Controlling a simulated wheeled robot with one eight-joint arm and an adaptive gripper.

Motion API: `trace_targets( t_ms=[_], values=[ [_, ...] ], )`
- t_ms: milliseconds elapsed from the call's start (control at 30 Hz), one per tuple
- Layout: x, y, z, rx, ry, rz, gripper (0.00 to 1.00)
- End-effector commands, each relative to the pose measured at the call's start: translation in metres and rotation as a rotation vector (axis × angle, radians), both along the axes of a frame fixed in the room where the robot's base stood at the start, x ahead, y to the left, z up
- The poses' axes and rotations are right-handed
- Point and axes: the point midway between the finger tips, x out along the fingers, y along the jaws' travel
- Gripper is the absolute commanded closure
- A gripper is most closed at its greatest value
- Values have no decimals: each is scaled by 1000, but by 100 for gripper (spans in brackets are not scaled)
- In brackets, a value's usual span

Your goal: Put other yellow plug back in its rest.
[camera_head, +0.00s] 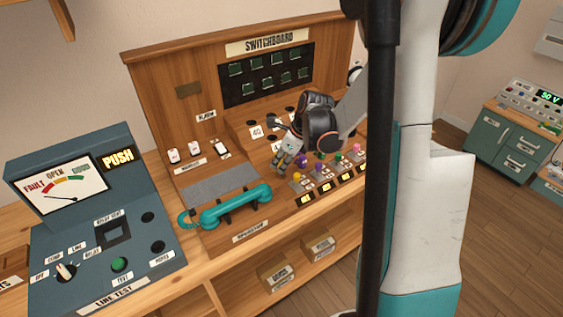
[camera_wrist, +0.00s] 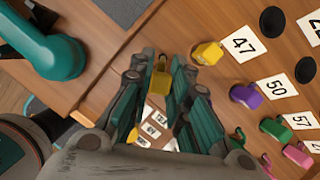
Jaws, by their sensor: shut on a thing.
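In the wrist view my gripper (camera_wrist: 161,75) is shut on a yellow plug (camera_wrist: 160,85), which sits between its fingertips. A second yellow plug (camera_wrist: 207,53) stands on the wooden panel just right of the fingers, beside the label 47. In the head view my gripper (camera_head: 282,158) is low over the switchboard (camera_head: 200,100), behind the turquoise handset and near the coloured plugs. A yellow plug (camera_head: 296,176) shows in front of my gripper there. The held plug's lower end and the rest under it are hidden or unclear.
Purple (camera_wrist: 246,95), green (camera_wrist: 276,130) and pink (camera_wrist: 297,153) plugs stand in a row to the right, close to my fingers. The turquoise handset (camera_head: 235,205) lies at the board's front left. Dark round sockets (camera_wrist: 273,21) lie beyond the plugs.

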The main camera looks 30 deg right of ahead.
Motion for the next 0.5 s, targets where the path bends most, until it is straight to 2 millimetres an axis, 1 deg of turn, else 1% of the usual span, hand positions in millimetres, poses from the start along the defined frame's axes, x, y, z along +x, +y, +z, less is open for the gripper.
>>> trace_targets(
  t_ms=[500],
  values=[
    [0,0,-5,0,0,0,100]
  ],
)
